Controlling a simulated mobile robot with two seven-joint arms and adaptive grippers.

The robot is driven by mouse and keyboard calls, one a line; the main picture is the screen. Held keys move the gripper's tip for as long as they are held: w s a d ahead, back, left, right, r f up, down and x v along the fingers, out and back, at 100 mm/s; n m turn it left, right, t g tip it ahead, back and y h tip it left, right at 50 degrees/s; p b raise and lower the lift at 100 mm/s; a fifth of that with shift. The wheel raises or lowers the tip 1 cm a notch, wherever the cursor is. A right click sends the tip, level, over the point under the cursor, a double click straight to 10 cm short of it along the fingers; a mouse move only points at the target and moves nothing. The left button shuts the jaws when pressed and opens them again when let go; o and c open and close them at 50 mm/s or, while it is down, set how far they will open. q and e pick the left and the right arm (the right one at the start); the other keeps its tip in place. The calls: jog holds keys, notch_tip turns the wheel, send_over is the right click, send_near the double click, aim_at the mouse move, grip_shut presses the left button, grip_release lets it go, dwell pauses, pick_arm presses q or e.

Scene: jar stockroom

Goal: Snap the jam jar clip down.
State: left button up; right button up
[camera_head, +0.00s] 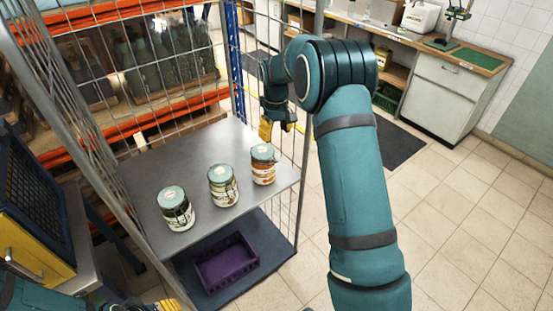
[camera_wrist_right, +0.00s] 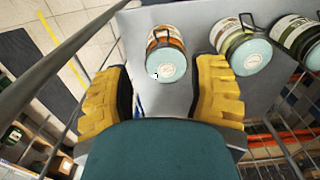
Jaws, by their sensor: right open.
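Three glass jars with pale green lids stand in a row on the grey shelf of a wire cage trolley. The rightmost jar (camera_head: 263,165) has orange contents and looks like the jam jar; its label is too small to read. I cannot tell whether the clip is up or down. My right gripper (camera_head: 278,127) is open and empty, behind the jar and apart from it. Of my left arm, only parts show at the bottom-left edge.
The middle jar (camera_head: 222,186) and left jar (camera_head: 176,208) stand close by on the shelf (camera_head: 205,150). A purple crate (camera_head: 226,262) lies on the lower deck. Mesh walls and metal posts enclose the trolley's sides. The shelf behind the jars is clear.

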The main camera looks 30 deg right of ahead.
notch_tip(320, 180, down, 14)
jog(key=shift+r, duration=0.2)
dwell(0.4)
grip_shut()
